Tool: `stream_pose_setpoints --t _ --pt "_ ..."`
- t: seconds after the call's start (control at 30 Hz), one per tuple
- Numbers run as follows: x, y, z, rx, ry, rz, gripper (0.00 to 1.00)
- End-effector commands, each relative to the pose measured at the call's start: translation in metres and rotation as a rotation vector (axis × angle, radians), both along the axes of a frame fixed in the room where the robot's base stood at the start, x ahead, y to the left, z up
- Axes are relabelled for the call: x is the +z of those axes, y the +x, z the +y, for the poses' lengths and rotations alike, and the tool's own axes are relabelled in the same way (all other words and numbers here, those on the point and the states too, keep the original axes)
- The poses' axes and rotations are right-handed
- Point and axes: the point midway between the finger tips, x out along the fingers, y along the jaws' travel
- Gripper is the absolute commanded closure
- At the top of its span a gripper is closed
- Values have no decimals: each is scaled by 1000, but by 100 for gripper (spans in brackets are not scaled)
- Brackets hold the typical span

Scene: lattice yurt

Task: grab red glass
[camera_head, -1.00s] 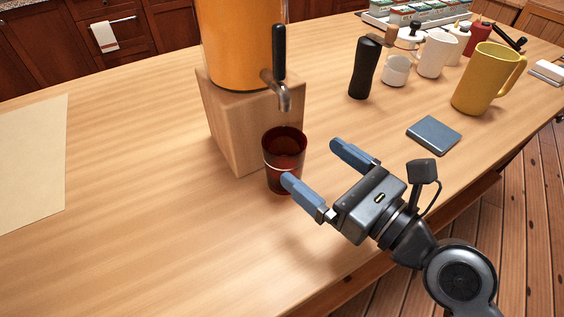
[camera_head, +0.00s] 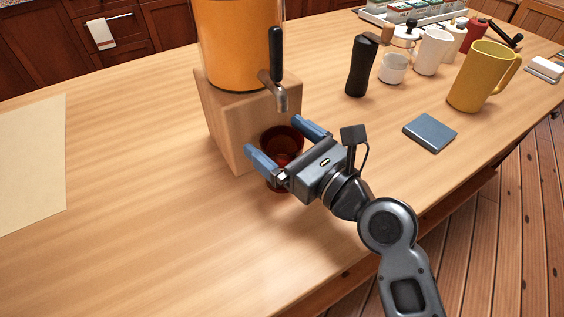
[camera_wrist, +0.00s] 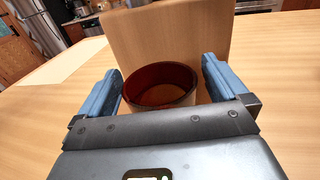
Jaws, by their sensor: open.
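The red glass (camera_head: 283,142) stands upright on the table beneath the metal tap of the orange dispenser (camera_head: 240,50). My gripper (camera_head: 280,142) is open, with one blue finger on each side of the glass. In the wrist view, the glass (camera_wrist: 161,84) lies between the two fingers of my gripper (camera_wrist: 163,88), with a gap showing on both sides. The lower part of the glass is partly hidden by my gripper in both views.
The dispenser's wooden block (camera_head: 228,125) stands just behind the glass. A black grinder (camera_head: 361,66), a yellow mug (camera_head: 483,78) and a blue coaster (camera_head: 430,132) are to the right. The table's left front is clear.

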Motion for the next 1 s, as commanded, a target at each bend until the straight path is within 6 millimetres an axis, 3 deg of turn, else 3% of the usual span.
stream_pose_setpoints --t 0.07,0.83,1.0 --pt "0 0 0 0 0 0 4" --pt "0 0 0 0 1 -1 78" --pt "1 0 0 0 0 0 79"
